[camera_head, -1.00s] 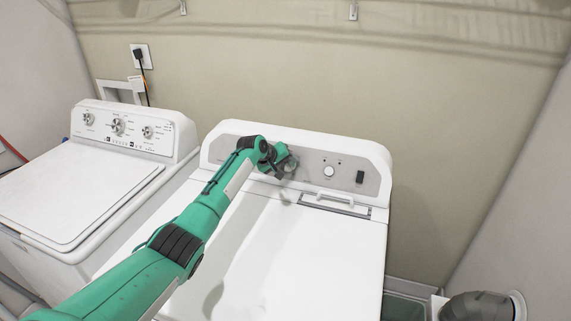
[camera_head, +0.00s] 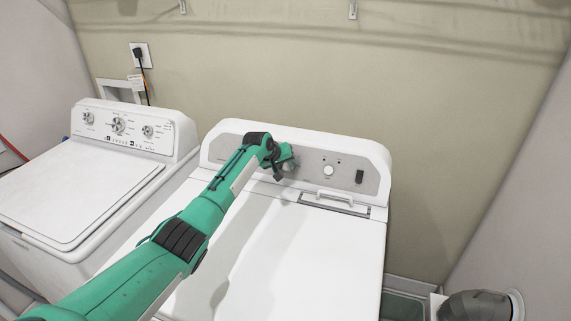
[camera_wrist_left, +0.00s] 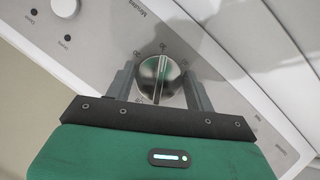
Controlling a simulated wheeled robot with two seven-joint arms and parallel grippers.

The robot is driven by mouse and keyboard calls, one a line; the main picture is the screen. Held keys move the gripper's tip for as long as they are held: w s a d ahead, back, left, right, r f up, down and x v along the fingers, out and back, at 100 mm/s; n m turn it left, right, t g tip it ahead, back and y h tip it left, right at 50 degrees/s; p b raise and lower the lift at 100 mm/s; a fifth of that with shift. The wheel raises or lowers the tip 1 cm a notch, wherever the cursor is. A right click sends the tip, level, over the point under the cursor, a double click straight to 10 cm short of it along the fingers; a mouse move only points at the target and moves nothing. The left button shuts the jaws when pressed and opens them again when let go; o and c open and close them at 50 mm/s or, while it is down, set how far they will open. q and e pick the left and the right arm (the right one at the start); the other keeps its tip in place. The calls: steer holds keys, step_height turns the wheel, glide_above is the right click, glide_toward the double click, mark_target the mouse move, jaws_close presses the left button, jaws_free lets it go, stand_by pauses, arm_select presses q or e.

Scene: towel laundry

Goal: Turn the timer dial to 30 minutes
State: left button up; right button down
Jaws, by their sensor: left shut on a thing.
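The timer dial (camera_wrist_left: 159,80) is a round silver knob with a raised grip bar, on the grey control panel (camera_wrist_left: 95,62) of the right-hand machine. In the left wrist view it sits between the two grey fingers of my left gripper (camera_wrist_left: 161,85). Numbers and the word "Minutes" are printed around it; the small markings are hard to read. In the head view my left gripper (camera_head: 285,163) is at the left part of the panel and mostly hides the dial. My left gripper is shut on the dial. My right gripper is not in view.
The right-hand machine (camera_head: 300,255) has a small white knob (camera_head: 328,170) and a dark switch (camera_head: 359,177) right of the dial. A handle (camera_head: 335,198) lies below them. A second white machine (camera_head: 75,195) stands at the left. A wall (camera_head: 350,80) rises close behind.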

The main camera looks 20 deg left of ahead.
arm_select(q)
steer(key=o, duration=0.9)
steer(key=shift+f, duration=0.1)
steer(key=shift+o, duration=0.2)
steer(key=b+v, duration=0.2)
steer(key=v, duration=1.1)
steer(key=shift+s+r, duration=0.25)
steer(key=shift+a, duration=0.15)
